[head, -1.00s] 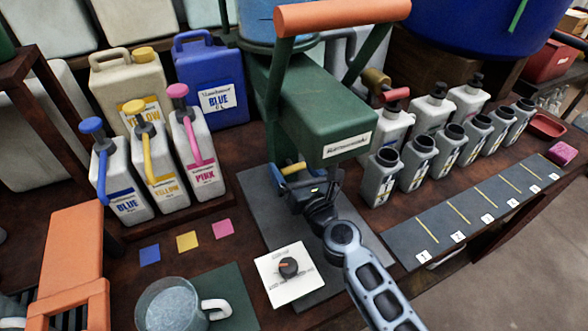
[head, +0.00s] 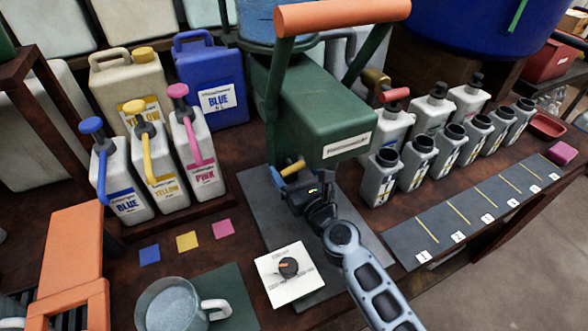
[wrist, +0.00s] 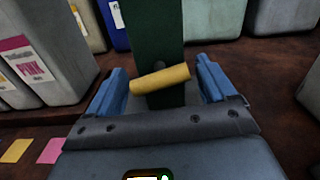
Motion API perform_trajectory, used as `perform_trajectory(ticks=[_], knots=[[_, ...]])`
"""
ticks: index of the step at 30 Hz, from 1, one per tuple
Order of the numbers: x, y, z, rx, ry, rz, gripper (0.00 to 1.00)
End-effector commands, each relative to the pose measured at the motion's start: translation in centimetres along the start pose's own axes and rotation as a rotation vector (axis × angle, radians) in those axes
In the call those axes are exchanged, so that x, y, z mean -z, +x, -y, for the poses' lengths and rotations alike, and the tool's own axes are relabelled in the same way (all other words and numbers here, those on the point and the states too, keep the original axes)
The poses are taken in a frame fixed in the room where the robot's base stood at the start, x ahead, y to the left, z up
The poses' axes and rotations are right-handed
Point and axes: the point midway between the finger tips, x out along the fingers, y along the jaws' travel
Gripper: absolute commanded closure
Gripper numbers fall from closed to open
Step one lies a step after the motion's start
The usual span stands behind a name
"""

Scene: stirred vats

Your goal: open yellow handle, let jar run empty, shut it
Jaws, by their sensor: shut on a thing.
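The yellow handle (head: 293,168) is a short bar low on the front of the green machine (head: 310,110). In the wrist view the yellow handle (wrist: 160,79) lies slightly tilted across a dark green upright, between the two blue fingers of my gripper (wrist: 161,72). My gripper (head: 296,179) is shut on it in the head view, and its dark body hides what is below. A blue, see-through jar (head: 270,22) sits on top of the machine, cut off by the frame; its level cannot be told.
A white dial plate (head: 287,273) lies in front. Pump bottles (head: 155,165) stand left, several dark-necked bottles (head: 418,160) right. An orange lever bar (head: 340,16) spans above. A numbered strip (head: 480,210) lies right.

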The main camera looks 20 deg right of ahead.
Motion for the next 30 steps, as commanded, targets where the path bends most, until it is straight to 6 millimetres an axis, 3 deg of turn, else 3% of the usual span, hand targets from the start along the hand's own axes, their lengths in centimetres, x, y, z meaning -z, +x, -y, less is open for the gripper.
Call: perform_trajectory(ticks=[30], knots=[[0.08,-0.03,-0.09,-0.003,-0.915,0.0,0.46]])
